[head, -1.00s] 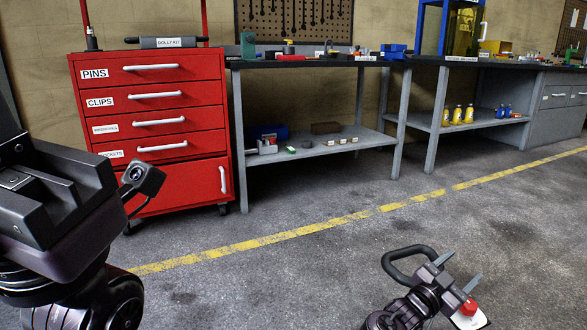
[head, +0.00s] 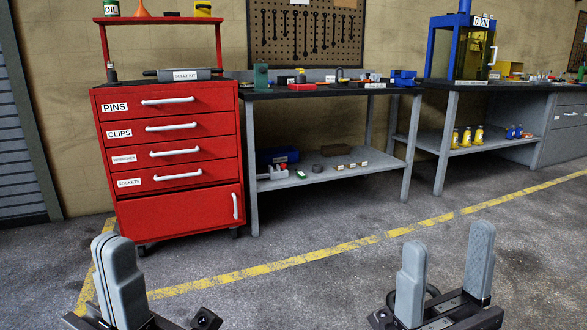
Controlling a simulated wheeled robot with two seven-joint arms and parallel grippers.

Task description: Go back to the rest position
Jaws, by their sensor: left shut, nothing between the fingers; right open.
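My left gripper (head: 120,278) is at the lower left of the head view, its two grey fingers pressed together and pointing up, with nothing between them. My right gripper (head: 443,272) is at the lower right, its two grey fingers apart and empty. Both are held in front of me above the concrete floor, clear of the furniture.
A red drawer cabinet (head: 176,220) stands at the left, beside a grey workbench (head: 253,170) with tools. Another bench with a blue-framed press (head: 462,48) is at the right. A yellow floor line (head: 330,253) crosses open concrete.

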